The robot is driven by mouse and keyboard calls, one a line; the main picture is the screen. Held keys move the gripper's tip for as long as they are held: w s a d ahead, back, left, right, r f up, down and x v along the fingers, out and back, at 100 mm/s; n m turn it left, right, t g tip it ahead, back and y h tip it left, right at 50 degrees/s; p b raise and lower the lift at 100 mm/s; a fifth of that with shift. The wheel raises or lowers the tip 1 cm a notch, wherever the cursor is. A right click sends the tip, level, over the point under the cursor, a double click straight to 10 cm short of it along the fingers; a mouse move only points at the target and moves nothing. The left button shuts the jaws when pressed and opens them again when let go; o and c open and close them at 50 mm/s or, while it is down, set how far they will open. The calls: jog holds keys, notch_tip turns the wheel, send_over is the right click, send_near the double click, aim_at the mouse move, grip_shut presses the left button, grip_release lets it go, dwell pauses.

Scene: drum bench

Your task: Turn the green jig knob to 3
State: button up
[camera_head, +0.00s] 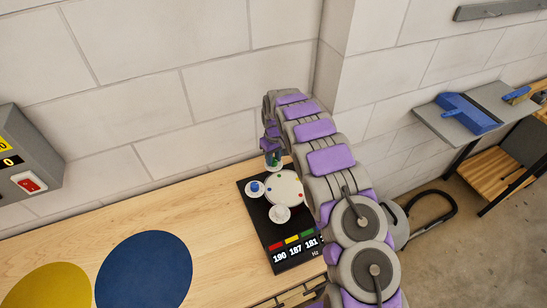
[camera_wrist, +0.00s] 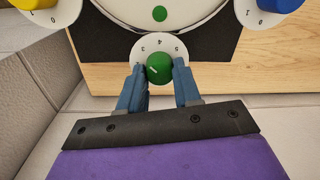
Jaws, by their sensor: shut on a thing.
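The green jig knob (camera_wrist: 158,68) sits on a white round dial (camera_wrist: 146,46) with the numbers 3, 4 and 5 readable around it. A short white mark shows on the left part of the knob's face; I cannot tell exactly which number it points to. My gripper (camera_wrist: 159,73) has its two blue fingers closed on either side of the green knob. In the head view my gripper (camera_head: 272,152) is at the far side of the black jig board (camera_head: 257,224), and the green knob is mostly hidden there by the gripper.
A white drum disc (camera_head: 284,188) with coloured dots lies beside the green knob. A blue knob (camera_head: 255,187) and a white dial (camera_head: 280,213) are close by. A readout (camera_head: 295,255) shows 190, 187, 181. The wall (camera_head: 160,120) stands right behind the bench (camera_head: 190,215).

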aim_at(274, 158)
jog(key=o, duration=0.7)
jog(key=shift+w+r, duration=0.15)
jog(key=shift+w, duration=0.05)
jog(key=o, duration=0.4)
jog(key=shift+s, duration=0.1)
jog(key=shift+c, duration=0.2)
notch_tip(274, 158, up, 17)
jog(key=shift+w+d, duration=0.2)
jog(key=shift+w, duration=0.05)
